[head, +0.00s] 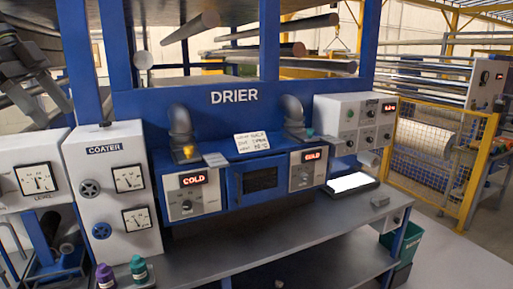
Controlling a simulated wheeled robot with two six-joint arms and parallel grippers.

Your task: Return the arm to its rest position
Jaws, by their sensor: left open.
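My left arm comes in at the upper left edge of the head view. Its gripper (30,100) is raised in front of the rollers at the left, above the white gauge cabinet and left of the blue post. It is open, and I see nothing held in it. My right gripper is out of view.
The blue drier (235,135) has two displays reading COLD. The coater cabinet (115,190) stands left of it. The grey bench (270,250) is mostly bare in front. Purple (105,276) and green (139,269) bottles stand at its left. A yellow-framed fence (425,155) stands right.

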